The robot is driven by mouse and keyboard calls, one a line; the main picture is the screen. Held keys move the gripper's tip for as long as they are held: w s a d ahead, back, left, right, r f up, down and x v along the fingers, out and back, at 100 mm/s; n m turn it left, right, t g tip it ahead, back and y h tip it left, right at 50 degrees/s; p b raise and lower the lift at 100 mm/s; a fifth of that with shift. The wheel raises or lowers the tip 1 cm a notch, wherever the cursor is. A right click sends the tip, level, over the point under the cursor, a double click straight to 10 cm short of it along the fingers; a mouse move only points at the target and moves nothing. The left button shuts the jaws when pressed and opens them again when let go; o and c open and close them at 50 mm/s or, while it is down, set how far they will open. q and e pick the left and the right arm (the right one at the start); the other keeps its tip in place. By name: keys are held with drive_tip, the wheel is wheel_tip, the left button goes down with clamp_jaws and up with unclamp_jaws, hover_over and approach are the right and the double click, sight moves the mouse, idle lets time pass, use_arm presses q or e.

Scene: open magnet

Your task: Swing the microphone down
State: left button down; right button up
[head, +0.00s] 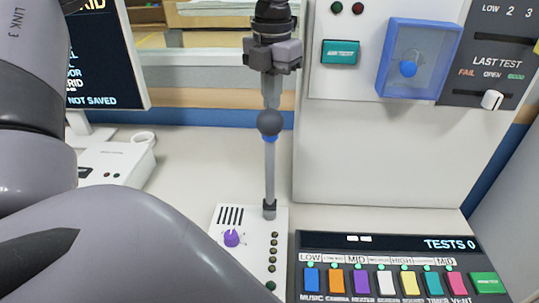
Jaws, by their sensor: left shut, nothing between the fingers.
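The microphone (269,123) has a dark round head with a blue ring under it. It stands upright on a thin grey stalk (269,175) that rises from a white box (253,252) on the desk. My left gripper (271,104) comes down from the top of the picture, its fingers shut and empty. Its fingertips appear right at the top of the microphone head. I cannot tell whether they touch it or are in front of or behind it. My right gripper is not in view.
The white box has a purple knob (231,238). A panel of coloured buttons (388,270) lies to the right. Behind stands a white cabinet with a blue-framed cover (387,87) and a slider (492,100). A monitor (118,60) is at left. My grey arm hides the lower left.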

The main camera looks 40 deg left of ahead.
sight(270, 128)
use_arm(q)
drive_tip(key=shift+f+b, duration=1.4)
drive_tip(key=shift+f, duration=0.35)
drive_tip(key=shift+s+d+f+b, duration=0.15)
drive_tip(key=shift+s+d+b, duration=0.65)
drive_tip(key=shift+s, duration=0.25)
drive_tip(key=shift+s+d+f+b, duration=0.15)
drive_tip(key=shift+s+d+b, duration=0.55)
drive_tip(key=shift+s+d, duration=0.25)
drive_tip(key=shift+s+d+f+b, duration=0.3)
drive_tip(key=shift+s+d+b, duration=0.25)
drive_tip(key=shift+s+b, duration=0.1)
drive_tip(key=shift+s+d+f+b, duration=0.35)
drive_tip(key=shift+s+d+b, duration=0.15)
drive_tip(key=shift+s+b, duration=0.15)
drive_tip(key=shift+s+d+f+b, duration=0.3)
drive_tip(key=shift+s+d+b, duration=0.25)
drive_tip(key=shift+s, duration=0.1)
